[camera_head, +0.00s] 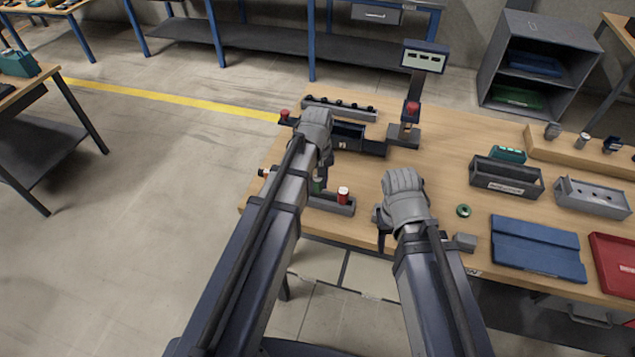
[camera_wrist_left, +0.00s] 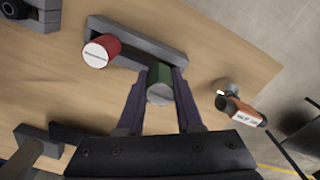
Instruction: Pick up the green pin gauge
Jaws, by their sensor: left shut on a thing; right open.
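The green pin gauge (camera_wrist_left: 159,82) is a green cylinder with a pale end. My left gripper (camera_wrist_left: 160,90) is shut on it, one finger on each side, at the grey holder (camera_wrist_left: 135,32). I cannot tell whether the pin is still seated in the holder or clear of it. In the head view the green pin (camera_head: 318,186) shows partly below my left gripper (camera_head: 318,172). A red pin gauge (camera_head: 343,195) stands in the same holder, and it also shows in the left wrist view (camera_wrist_left: 101,50). My right gripper (camera_head: 383,232) is open and empty at the table's front edge.
An orange-and-black handled tool (camera_wrist_left: 240,110) lies to the right of the holder in the wrist view. A display stand (camera_head: 411,95) rises behind the grippers. Right of them are a green ring (camera_head: 464,211), a dark bin (camera_head: 506,180), a blue mat (camera_head: 538,248) and a red tray (camera_head: 614,262).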

